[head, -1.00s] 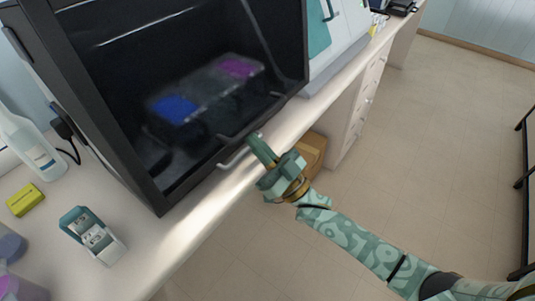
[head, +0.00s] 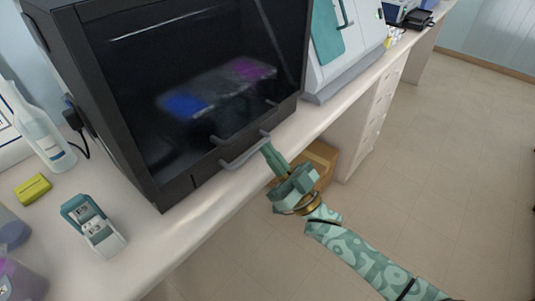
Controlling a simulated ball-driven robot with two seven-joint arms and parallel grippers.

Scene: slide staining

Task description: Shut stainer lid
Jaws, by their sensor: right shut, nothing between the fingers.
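The stainer (head: 180,205) is a large black cabinet on the bench, at the upper left of the head view. Its dark see-through lid (head: 150,100) covers the front, with a grey bar handle (head: 243,154) along the lower edge. The lid looks down against the cabinet, but I cannot tell whether a small gap is left. Blue and purple staining trays (head: 183,105) show dimly inside. My right gripper (head: 268,149) is shut and empty, its fingertips close to the right end of the handle. I cannot tell whether they touch it. My left gripper is not in view.
A white and teal machine (head: 345,60) stands right of the stainer. A teal and white slide holder (head: 95,228), a yellow block (head: 33,188) and a bottle (head: 40,130) are on the bench at left. A cardboard box (head: 318,160) is below the bench. The floor at right is clear.

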